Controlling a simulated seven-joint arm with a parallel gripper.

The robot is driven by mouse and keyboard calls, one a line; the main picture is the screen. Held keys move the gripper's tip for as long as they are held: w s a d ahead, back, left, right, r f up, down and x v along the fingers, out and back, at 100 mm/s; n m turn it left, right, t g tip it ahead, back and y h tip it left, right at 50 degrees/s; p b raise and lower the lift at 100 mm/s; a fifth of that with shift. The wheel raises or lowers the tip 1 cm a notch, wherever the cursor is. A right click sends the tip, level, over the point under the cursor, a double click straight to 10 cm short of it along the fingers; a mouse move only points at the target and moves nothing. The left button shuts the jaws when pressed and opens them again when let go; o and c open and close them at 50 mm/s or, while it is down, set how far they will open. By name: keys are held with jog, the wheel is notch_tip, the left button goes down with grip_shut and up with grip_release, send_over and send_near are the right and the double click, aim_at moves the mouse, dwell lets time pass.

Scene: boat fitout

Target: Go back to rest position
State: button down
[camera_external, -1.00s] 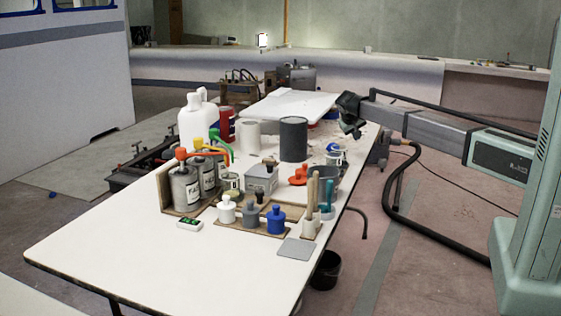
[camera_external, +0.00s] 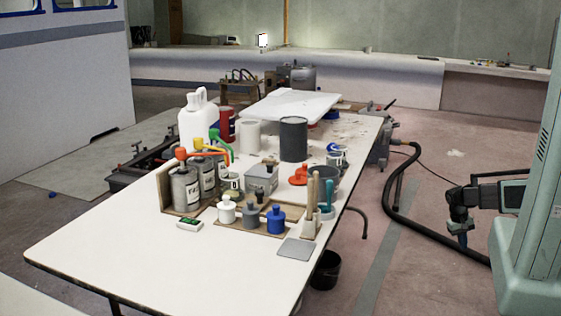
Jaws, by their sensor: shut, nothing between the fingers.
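My gripper (camera_external: 463,241) hangs at the right of the picture, beside my green column, with its tip pointing down. It is small and dark here, shut, with nothing seen in it. It is off to the right of the white table (camera_external: 130,245), well clear of the table's edge and of everything on it. Part of my arm behind it is hidden by the column.
The table holds pump bottles (camera_external: 186,190), a white jug (camera_external: 198,125), a dark grey can (camera_external: 293,140), small bottles (camera_external: 250,215) and a grey bucket (camera_external: 325,180). A black hose (camera_external: 420,235) loops over the floor near my gripper. The table's front is clear.

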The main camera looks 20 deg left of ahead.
jog(key=s+d+f+m+g+y, duration=0.1)
jog(key=s+d+f+g, duration=0.15)
jog(key=s+d, duration=0.55)
jog(key=s+d+f+m+g, duration=0.1)
jog(key=s+d+f, duration=0.4)
jog(key=s, duration=0.4)
jog(key=s+d+m+g+y, duration=0.1)
jog(key=s+d, duration=0.2)
jog(key=s, duration=0.6)
jog(key=s+d+r+m+g+y, duration=0.1)
jog(key=s+d, duration=0.3)
jog(key=s, duration=0.6)
jog(key=shift+g+y, duration=0.3)
jog(key=shift+g, duration=0.35)
